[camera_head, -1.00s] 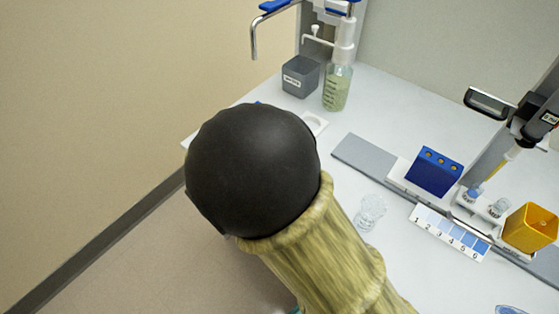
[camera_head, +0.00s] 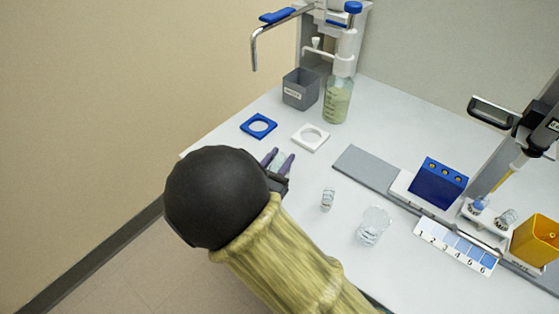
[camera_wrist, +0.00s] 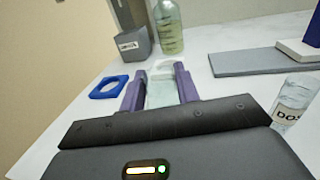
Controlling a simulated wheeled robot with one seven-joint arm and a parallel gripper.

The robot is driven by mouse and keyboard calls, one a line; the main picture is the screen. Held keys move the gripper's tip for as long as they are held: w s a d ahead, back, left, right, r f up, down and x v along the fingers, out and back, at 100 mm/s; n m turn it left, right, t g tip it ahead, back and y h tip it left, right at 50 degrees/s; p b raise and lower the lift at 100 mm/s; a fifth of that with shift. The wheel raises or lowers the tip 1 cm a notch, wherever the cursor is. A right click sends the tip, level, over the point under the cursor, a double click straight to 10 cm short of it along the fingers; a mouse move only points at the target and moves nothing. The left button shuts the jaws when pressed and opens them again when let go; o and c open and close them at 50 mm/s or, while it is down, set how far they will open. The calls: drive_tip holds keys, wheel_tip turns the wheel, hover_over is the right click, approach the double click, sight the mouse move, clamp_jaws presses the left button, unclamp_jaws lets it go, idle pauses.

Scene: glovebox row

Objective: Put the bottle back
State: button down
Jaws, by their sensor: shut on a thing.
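My gripper (camera_head: 278,161) shows just past the black end of my arm in the head view, low over the left part of the white bench. In the wrist view, its two purple fingers (camera_wrist: 160,88) are shut on a clear, pale glass bottle (camera_wrist: 161,94). The bottle is mostly hidden by the fingers in the head view. A white ring holder (camera_head: 311,138) lies just beyond the gripper, and a blue ring holder (camera_head: 259,126) lies to its left. Both rings look empty in the head view. I cannot tell whether the held bottle touches the bench.
A large bottle of greenish liquid (camera_head: 337,101) stands under a dispenser, beside a grey bin (camera_head: 300,90). A small labelled vial (camera_head: 327,199) and a clear beaker (camera_head: 373,226) stand right of my gripper. A grey plate (camera_head: 366,168) and blue block (camera_head: 439,184) lie further right.

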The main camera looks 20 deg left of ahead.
drive_tip(key=shift+f, duration=0.15)
drive_tip(key=c, duration=1)
unclamp_jaws()
drive_tip(key=s, duration=0.4)
drive_tip(key=s+a, duration=0.1)
drive_tip(key=s, duration=0.3)
drive_tip(key=s+p, duration=0.1)
drive_tip(key=s, duration=0.3)
drive_tip(key=shift+a, duration=0.15)
